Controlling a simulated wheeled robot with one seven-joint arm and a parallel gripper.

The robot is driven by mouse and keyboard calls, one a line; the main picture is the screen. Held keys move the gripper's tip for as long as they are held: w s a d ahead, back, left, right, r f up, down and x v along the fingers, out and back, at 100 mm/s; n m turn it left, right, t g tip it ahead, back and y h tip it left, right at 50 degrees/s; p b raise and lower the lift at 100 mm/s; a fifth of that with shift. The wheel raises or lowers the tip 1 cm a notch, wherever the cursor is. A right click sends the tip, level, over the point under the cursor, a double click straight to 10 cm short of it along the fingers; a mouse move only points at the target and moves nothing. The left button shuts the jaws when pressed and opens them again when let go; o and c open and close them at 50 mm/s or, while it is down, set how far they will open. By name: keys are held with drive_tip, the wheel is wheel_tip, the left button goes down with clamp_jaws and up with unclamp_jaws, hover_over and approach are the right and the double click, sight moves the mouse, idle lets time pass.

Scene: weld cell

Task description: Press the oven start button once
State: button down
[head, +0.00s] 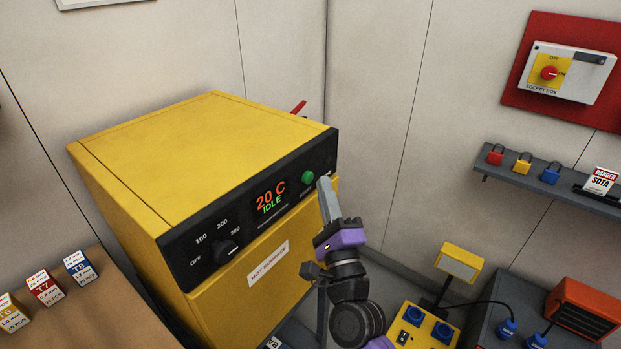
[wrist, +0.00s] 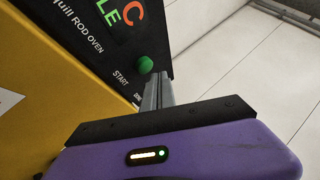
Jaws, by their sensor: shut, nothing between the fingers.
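The yellow rod oven (head: 205,150) stands in the middle-left of the head view. Its black front panel (head: 230,225) has a display reading 20 C and IDLE (head: 270,196) and a dial (head: 228,248). The green start button (head: 308,177) sits at the panel's right end. It also shows in the wrist view (wrist: 145,65), above the word START. My gripper (head: 324,182) is shut and empty. Its fingertips are close to the button, just right of it in the head view. In the wrist view the fingertips (wrist: 158,78) appear just below the button; I cannot tell whether they touch it.
A red handle (head: 298,107) sticks out behind the oven. Labelled boxes (head: 45,288) stand on a brown surface at left. A yellow socket unit (head: 422,326) and an orange heater-like box (head: 582,308) are at lower right. A shelf with padlocks (head: 523,162) is on the right wall.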

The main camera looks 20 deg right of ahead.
idle(0.6)
drive_tip(key=shift+w+a, duration=0.25)
drive_tip(key=shift+w, duration=0.1)
drive_tip(key=shift+w+a, duration=0.35)
drive_tip(key=shift+w, duration=0.1)
idle(0.9)
idle(0.4)
drive_tip(key=shift+s+d, duration=0.6)
drive_tip(key=shift+s, duration=0.2)
drive_tip(key=shift+s+d+b, duration=0.45)
drive_tip(key=shift+s+d, duration=0.3)
drive_tip(key=shift+s, duration=0.3)
drive_tip(key=shift+s+d+b, duration=0.45)
drive_tip(key=shift+s+d, duration=0.25)
drive_tip(key=shift+s, duration=0.3)
